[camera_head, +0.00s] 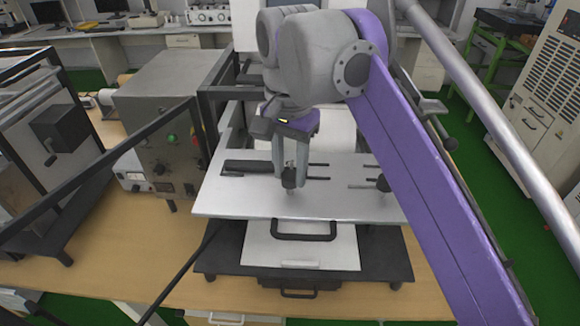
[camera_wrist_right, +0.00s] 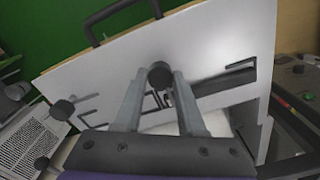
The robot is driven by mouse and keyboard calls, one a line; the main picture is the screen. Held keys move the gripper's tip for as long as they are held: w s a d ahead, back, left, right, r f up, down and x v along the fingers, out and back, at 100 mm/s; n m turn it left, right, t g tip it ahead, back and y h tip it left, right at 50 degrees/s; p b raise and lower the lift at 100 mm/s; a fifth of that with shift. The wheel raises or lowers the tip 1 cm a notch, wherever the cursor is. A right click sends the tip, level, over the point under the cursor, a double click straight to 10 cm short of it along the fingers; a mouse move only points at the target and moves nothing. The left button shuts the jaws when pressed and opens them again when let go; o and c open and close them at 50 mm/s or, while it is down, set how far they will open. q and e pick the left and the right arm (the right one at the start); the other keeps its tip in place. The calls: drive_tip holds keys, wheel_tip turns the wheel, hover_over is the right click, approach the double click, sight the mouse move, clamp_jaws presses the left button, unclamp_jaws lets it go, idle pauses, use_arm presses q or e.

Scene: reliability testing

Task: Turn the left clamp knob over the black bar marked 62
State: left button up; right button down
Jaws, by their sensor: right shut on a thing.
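The left clamp knob (camera_head: 289,179) is a small black knob on the pale metal plate (camera_head: 240,203). In the right wrist view the knob (camera_wrist_right: 160,74) sits between the two grey fingertips. My right gripper (camera_head: 290,184) points down from above and is shut on this knob. A flat black bar (camera_head: 245,167) lies on the plate, extending left from near the knob. The bar (camera_wrist_right: 225,82) also shows in the right wrist view. I cannot read any 62 on it. My left gripper is not in view.
A second black knob (camera_head: 383,184) stands on the plate to the right, near my purple right arm. A black handle (camera_head: 303,236) is at the plate's front. A grey control box (camera_head: 165,125) and a dark frame stand left. The wooden bench front is clear.

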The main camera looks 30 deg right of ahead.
sight(290, 175)
drive_tip(key=c, duration=0.5)
unclamp_jaws()
drive_tip(key=shift+r, duration=0.1)
wheel_tip(290, 175, up, 11)
drive_tip(key=shift+f, duration=0.2)
idle(0.4)
